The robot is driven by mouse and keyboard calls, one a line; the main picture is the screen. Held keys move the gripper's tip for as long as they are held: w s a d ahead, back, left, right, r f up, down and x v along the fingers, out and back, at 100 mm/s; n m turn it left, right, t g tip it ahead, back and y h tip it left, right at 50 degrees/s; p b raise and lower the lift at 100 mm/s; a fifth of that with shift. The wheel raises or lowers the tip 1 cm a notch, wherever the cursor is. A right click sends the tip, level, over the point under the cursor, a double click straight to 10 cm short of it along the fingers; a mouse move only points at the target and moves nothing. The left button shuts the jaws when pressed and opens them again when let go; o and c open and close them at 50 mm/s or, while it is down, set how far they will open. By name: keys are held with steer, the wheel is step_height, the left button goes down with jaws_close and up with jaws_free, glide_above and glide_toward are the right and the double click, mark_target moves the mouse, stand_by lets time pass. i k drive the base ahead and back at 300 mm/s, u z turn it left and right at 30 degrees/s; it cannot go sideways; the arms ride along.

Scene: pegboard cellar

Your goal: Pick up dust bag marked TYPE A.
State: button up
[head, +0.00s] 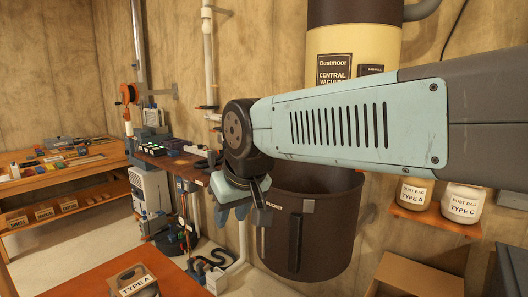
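A tan container labelled DUST BAG TYPE A (411,193) stands on a small orange wall shelf at the right, partly hidden behind my arm. A second item labelled TYPE A (134,281), brown and grey, sits on the orange table top at the bottom, cut off by the frame edge. I cannot tell whether it is a bag or a holder. My gripper (244,204) hangs at the arm's end in mid-picture, in front of the dark bucket and well apart from both labelled things. Its fingers are small and seen at an angle, so their opening is unclear.
A container marked TYPE C (463,203) stands beside the TYPE A one on the shelf (435,222). The dark vacuum bucket (325,235) is behind my gripper. A cardboard box (415,278) is below the shelf. Workbenches (65,180) stand at the left.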

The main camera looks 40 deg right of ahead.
mark_target(414, 194)
steer(key=u, duration=1)
steer(key=i, duration=0.15)
steer(key=z, duration=3.4)
